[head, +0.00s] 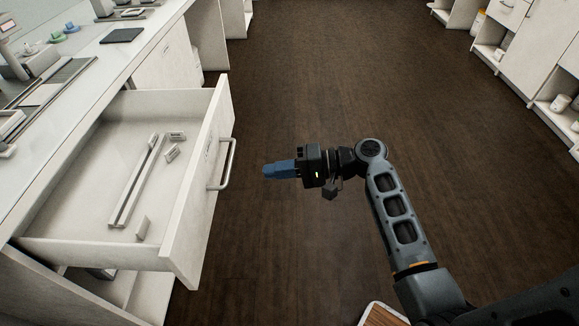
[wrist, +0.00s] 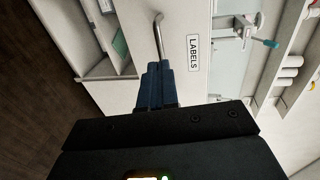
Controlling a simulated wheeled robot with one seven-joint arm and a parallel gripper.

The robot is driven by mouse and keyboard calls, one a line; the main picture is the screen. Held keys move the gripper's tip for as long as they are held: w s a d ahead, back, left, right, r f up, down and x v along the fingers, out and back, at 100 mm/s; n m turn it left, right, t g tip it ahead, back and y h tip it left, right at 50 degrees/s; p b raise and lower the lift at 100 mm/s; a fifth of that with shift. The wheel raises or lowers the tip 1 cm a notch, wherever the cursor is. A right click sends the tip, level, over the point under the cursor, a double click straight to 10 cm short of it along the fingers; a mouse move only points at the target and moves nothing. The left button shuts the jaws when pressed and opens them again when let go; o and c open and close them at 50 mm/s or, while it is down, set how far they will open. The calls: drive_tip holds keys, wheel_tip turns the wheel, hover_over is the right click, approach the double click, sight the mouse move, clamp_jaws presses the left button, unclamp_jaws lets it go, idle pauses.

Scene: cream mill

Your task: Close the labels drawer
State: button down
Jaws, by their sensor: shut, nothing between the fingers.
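The labels drawer (head: 190,190) is pulled well out of the white counter at the left of the head view. Inside lie a long pale divider and several small pale blocks. Its front carries a metal bar handle (head: 228,165). In the wrist view the drawer front (wrist: 188,75) shows a "LABELS" plate (wrist: 194,53), with the handle (wrist: 159,38) beside it. My gripper (head: 266,171), with blue fingers, is shut and empty. It points left at the drawer front, apart from the handle in the head view. The fingers also show in the wrist view (wrist: 154,68).
A counter top (head: 105,60) runs along the left with a dark tablet (head: 122,35) and equipment on it. Below the drawer is an open shelf (head: 120,285). White cabinets (head: 530,45) stand at the far right. The dark wooden floor (head: 300,80) between is clear.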

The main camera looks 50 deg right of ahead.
drive_tip(key=x, duration=0.8)
drive_tip(key=shift+p, duration=0.3)
drive_tip(key=shift+w, duration=0.1)
drive_tip(key=r+b+x, duration=0.2)
drive_tip(key=b+x, duration=0.1)
drive_tip(key=x, duration=0.6)
drive_tip(key=r+b+x, duration=0.1)
drive_tip(key=b+x, duration=0.2)
drive_tip(key=x, duration=0.7)
drive_tip(key=w+r+b+x, duration=0.1)
drive_tip(key=r+b+x, duration=0.1)
drive_tip(key=x, duration=0.7)
drive_tip(key=shift+w+a+r+b, duration=0.3)
drive_tip(key=shift+w+a+b, duration=0.05)
drive_tip(key=shift+a+b, duration=0.25)
drive_tip(key=shift+w+a+r, duration=0.1)
drive_tip(key=shift+w+a, duration=0.2)
drive_tip(key=shift+w, duration=0.15)
drive_tip(key=shift+w+a+r, duration=0.1)
drive_tip(key=shift+r, duration=0.1)
drive_tip(key=shift+a+r, duration=0.1)
